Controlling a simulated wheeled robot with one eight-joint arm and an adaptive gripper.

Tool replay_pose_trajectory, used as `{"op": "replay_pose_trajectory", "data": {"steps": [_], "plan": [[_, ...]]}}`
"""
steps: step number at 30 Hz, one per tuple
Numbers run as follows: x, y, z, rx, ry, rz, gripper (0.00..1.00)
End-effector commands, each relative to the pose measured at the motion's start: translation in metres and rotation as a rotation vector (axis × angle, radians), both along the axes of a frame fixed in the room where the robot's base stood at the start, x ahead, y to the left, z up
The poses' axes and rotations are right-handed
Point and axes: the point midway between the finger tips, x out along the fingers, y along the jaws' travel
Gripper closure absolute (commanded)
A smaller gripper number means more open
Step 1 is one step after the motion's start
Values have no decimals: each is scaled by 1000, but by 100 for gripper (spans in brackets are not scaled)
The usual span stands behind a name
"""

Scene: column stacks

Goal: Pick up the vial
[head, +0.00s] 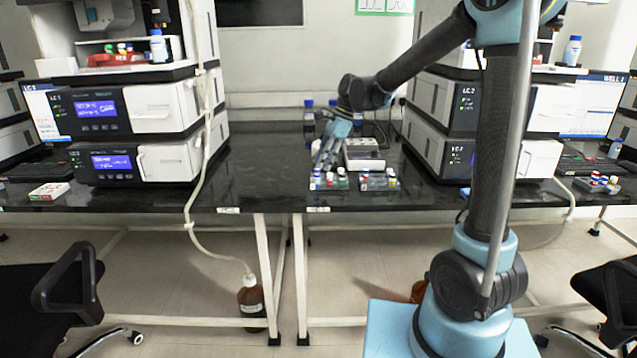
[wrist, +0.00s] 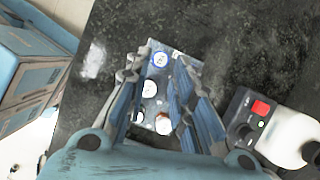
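Several capped vials stand in a small pale rack (wrist: 149,104) in the wrist view. One vial has a blue-ringed white cap (wrist: 160,59), one a plain white cap (wrist: 149,89), and one a white cap with red (wrist: 163,125). My gripper (wrist: 160,68) is open above the rack, its fingers on either side of the caps. The right finger hides part of the rack and other caps. In the head view my gripper (head: 325,160) points down over the left vial rack (head: 328,187). I cannot tell which vial is meant, nor whether a finger touches one.
A second vial rack (head: 378,187) stands just right. A device with a red switch (wrist: 260,107) is close to the right finger in the wrist view. Dark bottles with blue caps (head: 309,116) stand behind. Instrument stacks flank both sides; the black bench (head: 262,175) is clear to the left.

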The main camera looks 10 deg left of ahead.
Motion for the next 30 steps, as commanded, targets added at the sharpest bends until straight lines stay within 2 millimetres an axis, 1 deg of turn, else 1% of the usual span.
{"op": "replay_pose_trajectory", "data": {"steps": [3,6,10,17,18,20,21,30], "plan": [[-2,6,-17,0,0,1,77],[-4,10,-28,0,0,1,77],[-5,13,-37,0,1,0,77],[-5,14,-39,0,0,0,77],[-5,14,-38,0,0,0,80],[-5,14,-38,0,0,0,93],[-5,14,-38,0,0,0,96],[-5,13,-38,0,0,0,96]]}}
